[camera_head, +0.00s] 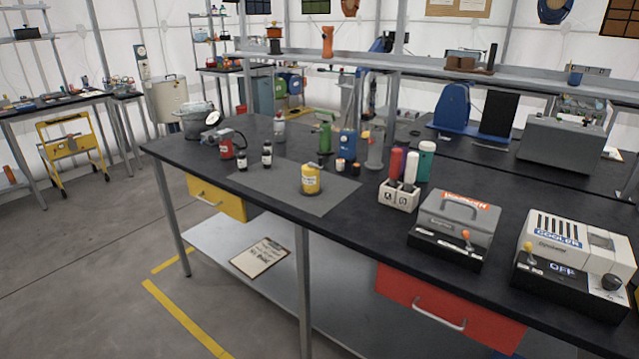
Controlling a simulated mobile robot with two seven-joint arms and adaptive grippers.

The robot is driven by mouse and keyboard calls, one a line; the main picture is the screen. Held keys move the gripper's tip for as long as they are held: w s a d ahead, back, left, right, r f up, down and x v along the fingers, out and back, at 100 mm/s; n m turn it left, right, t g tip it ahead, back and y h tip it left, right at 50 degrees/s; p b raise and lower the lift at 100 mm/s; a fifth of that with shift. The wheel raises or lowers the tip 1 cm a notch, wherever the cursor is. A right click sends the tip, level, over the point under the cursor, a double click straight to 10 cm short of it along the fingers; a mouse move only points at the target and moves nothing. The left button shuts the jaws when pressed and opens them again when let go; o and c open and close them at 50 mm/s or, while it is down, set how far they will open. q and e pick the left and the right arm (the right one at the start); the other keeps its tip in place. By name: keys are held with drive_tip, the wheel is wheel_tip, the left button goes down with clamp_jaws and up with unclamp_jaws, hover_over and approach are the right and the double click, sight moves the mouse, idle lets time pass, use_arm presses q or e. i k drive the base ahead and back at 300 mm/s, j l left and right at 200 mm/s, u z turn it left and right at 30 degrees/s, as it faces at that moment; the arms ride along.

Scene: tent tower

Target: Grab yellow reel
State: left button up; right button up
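A short yellow cylinder (311,183) with a pale label and a narrower top stands upright on a grey mat (265,182) on the black workbench. It is the only small yellow thing of this kind on the bench, but I cannot tell for sure that it is the yellow reel. Nothing touches it. Neither of my grippers is in view.
Further right are a grey heater box (457,219) and a cooler (570,255). The mat's front is clear.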

sight(310, 186)
drive_tip(key=z, duration=1.35)
drive_tip(key=i+j+z, duration=0.1)
drive_tip(key=j, duration=0.3)
drive_tip(key=j+z, duration=0.15)
drive_tip(key=j, duration=0.3)
drive_tip(key=i+j, duration=0.1)
drive_tip(key=j, duration=0.4)
drive_tip(key=i+j, duration=0.1)
drive_tip(key=j, duration=0.4)
drive_tip(key=i+j, duration=0.1)
drive_tip(key=j, duration=0.85)
drive_tip(key=k+j, duration=0.2)
drive_tip(key=j, duration=0.2)
drive_tip(key=k+j, duration=0.2)
drive_tip(key=j, duration=0.2)
drive_tip(key=i+l, duration=0.1)
drive_tip(key=i, duration=0.2)
drive_tip(key=i+l, duration=0.1)
drive_tip(key=i, duration=0.2)
drive_tip(key=i+l, duration=0.1)
drive_tip(key=l, duration=0.5)
